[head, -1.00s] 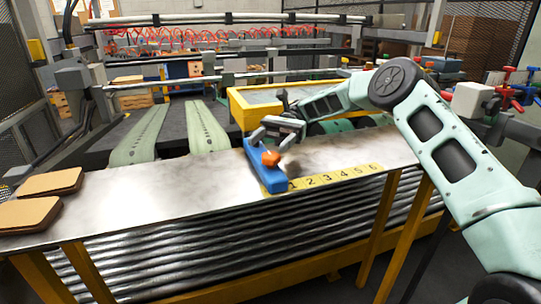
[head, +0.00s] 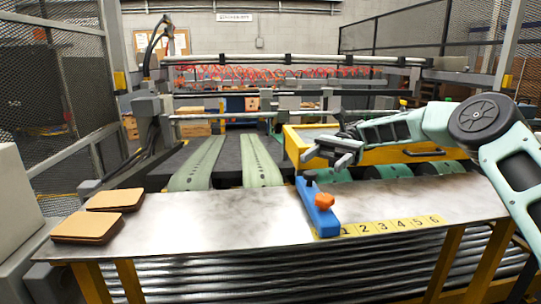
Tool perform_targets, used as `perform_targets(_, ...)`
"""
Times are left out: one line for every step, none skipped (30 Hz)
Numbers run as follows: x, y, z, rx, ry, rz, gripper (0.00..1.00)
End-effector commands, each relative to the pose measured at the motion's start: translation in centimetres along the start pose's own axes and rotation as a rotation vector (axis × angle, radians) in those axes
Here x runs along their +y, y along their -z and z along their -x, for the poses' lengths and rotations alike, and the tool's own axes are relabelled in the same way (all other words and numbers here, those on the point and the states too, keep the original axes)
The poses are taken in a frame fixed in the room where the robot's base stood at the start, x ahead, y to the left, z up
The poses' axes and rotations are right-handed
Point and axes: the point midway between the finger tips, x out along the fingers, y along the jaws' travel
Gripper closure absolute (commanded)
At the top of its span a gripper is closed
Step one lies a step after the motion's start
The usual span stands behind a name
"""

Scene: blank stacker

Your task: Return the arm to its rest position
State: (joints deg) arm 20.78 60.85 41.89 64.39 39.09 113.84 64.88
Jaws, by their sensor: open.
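My gripper (head: 318,154) hangs at the end of my pale green arm (head: 425,127), right of the middle in the head view. It is open, with nothing seen between its fingers. It is above the far edge of the metal table (head: 230,222), behind and above a blue block (head: 318,208) with an orange knob (head: 324,200). The gripper appears apart from the block. The arm is bent at a large dark joint and reaches in from the right.
Two brown stacks of blanks (head: 86,227) lie at the table's left end. A yellow numbered strip (head: 390,226) runs right from the blue block. A yellow box (head: 300,140) stands behind the gripper. Green belts (head: 262,160) lie farther back. The table's middle is clear.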

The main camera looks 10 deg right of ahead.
Motion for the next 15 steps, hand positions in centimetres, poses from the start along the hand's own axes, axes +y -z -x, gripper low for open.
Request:
perform_targets(-0.6,-0.3,-1.9,0.035,-0.02,0.008,0.38)
perform_targets(-0.9,-0.3,-3.2,0.064,-0.031,0.013,0.38)
perform_targets(-1.4,-0.3,-5.3,0.113,-0.05,0.026,0.38)
perform_targets(-1.6,-0.1,-7.1,0.156,-0.067,0.038,0.38)
perform_targets(-1.8,0.1,-9.0,0.203,-0.087,0.054,0.38)
perform_targets(-1.8,0.6,-11.5,0.272,-0.115,0.081,0.38)
perform_targets(-1.6,0.9,-13.4,0.325,-0.138,0.105,0.38)
perform_targets(-1.3,1.4,-15.1,0.38,-0.163,0.133,0.38)
perform_targets(-0.8,2.1,-17.2,0.451,-0.198,0.171,0.38)
perform_targets(-0.2,2.6,-18.6,0.501,-0.227,0.203,0.38)
perform_targets(0.4,3.1,-19.9,0.554,-0.257,0.238,0.38)
perform_targets(1.4,3.8,-21.6,0.622,-0.3,0.286,0.38)
perform_targets(2.2,4.3,-22.6,0.67,-0.334,0.325,0.38)
perform_targets(3.1,4.9,-23.6,0.718,-0.37,0.365,0.38)
perform_targets(4.4,5.5,-24.7,0.781,-0.42,0.422,0.38)
